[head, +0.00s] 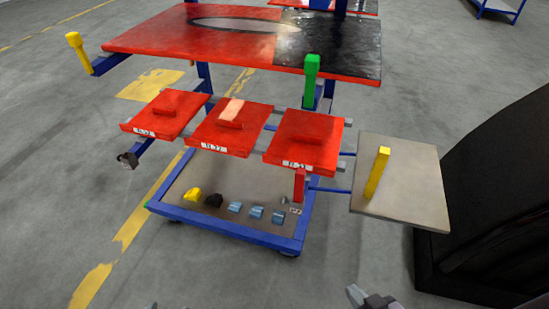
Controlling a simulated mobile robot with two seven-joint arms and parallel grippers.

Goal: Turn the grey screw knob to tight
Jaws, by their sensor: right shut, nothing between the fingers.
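A dark grey knob-like part (127,160) sits at the end of a blue bar at the left of the red and blue cart. It is small, and I cannot tell if it is the screw knob or how tight it is. A smaller grey piece (284,202) shows by the tray's right side. My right gripper (357,294) is at the bottom edge, right of the middle, shut and empty, well apart from both. Tiny grey tips at the bottom edge, left of the middle, may be my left gripper (152,306); its jaws cannot be made out.
The cart has a red and black top (160,38), three red panels (205,140) and a blue-framed lower tray (230,232) with several small pieces. A beige board (415,205) with a yellow handle (377,172) juts right. A black block (490,190) stands at right. Floor in front is clear.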

